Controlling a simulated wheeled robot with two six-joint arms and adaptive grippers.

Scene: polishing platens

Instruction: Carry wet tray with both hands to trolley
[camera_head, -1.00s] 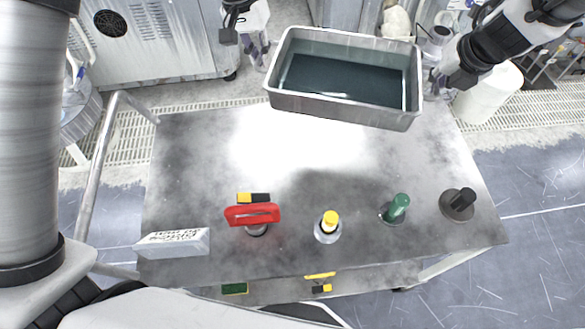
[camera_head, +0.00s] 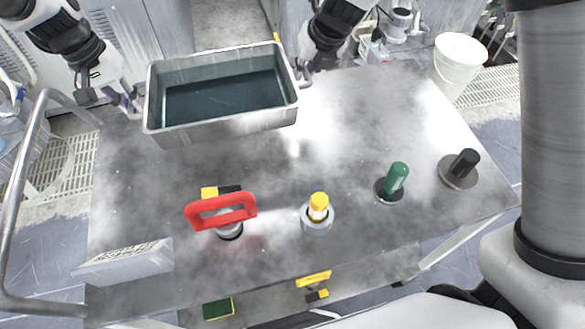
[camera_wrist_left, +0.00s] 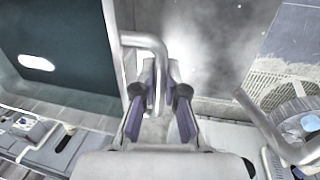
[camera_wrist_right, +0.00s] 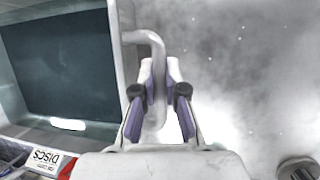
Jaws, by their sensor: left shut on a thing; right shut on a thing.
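The grey metal tray (camera_head: 221,129) holds dark liquid and looks about level over the far left part of the metal trolley top (camera_head: 345,135). I cannot tell whether its base touches the top. My left gripper (camera_head: 134,104) is shut on the tray's left end handle, a bent bar that shows in the left wrist view (camera_wrist_left: 148,42). My right gripper (camera_head: 303,78) is shut on the right end handle, which shows in the right wrist view (camera_wrist_right: 148,40). The dark liquid also fills much of the tray in both wrist views.
On the trolley stand a red-handled tool (camera_head: 222,211), a yellow-capped bottle (camera_head: 318,214), a green-handled item (camera_head: 395,180), a black-knobbed disc (camera_head: 460,171) and a white labelled block (camera_head: 124,262). A white bucket (camera_head: 459,65) stands beyond. The trolley's right middle is clear.

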